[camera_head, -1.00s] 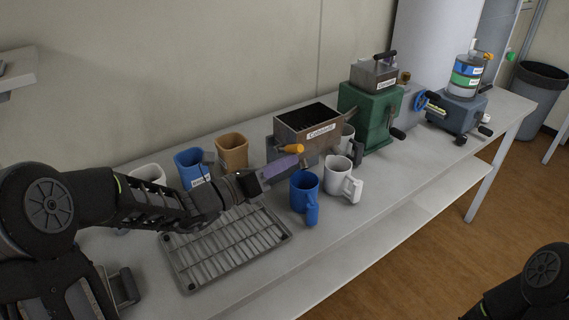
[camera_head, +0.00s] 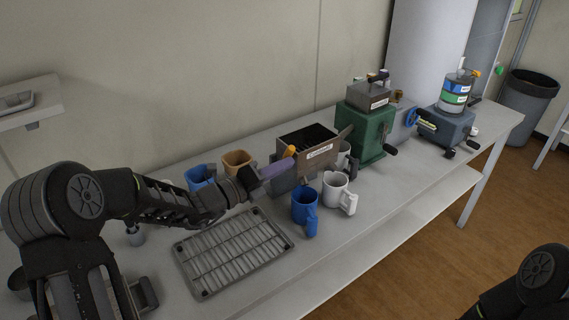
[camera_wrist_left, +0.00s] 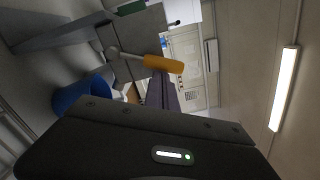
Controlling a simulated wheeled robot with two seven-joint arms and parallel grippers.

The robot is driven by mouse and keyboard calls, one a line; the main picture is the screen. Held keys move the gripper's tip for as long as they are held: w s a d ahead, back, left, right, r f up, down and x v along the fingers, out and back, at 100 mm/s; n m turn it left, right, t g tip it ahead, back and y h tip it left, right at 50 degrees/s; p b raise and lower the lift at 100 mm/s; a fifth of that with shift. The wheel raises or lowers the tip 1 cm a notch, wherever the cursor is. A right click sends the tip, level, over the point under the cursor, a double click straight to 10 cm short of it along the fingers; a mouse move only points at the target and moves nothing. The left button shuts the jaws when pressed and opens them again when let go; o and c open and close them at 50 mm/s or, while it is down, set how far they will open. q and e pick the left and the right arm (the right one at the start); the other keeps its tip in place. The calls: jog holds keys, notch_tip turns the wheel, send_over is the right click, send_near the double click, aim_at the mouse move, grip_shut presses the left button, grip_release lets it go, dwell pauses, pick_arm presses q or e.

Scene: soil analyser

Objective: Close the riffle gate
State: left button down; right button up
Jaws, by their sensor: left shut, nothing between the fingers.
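The riffle box (camera_head: 284,181) is a grey metal box on the bench, with dark slots showing in its open top. A brownish panel with a white label (camera_head: 319,151) stands tilted along its front top edge. An orange-handled lever (camera_head: 290,151) sticks up at the box's left front corner; the handle also shows in the left wrist view (camera_wrist_left: 163,64). My left gripper (camera_head: 280,167) is shut and empty, its purple fingers close beside the orange handle; I cannot tell whether they touch. The gate itself is not clearly seen. My right gripper is out of view.
A blue mug (camera_head: 305,211) and a white mug (camera_head: 337,190) stand in front of the box. Another blue mug (camera_head: 199,177) and a tan mug (camera_head: 237,162) stand behind my left arm. A wire rack (camera_head: 233,252) lies nearer. A green machine (camera_head: 368,133) stands to the right.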

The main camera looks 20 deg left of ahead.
pick_arm(q)
jog(key=shift+w+a+r+p, duration=0.45)
jog(key=shift+a+r+p, duration=0.1)
jog(key=shift+r, duration=0.15)
jog(key=shift+w+a+r, duration=0.2)
jog(key=shift+w+a, duration=0.25)
jog(key=shift+a, duration=0.15)
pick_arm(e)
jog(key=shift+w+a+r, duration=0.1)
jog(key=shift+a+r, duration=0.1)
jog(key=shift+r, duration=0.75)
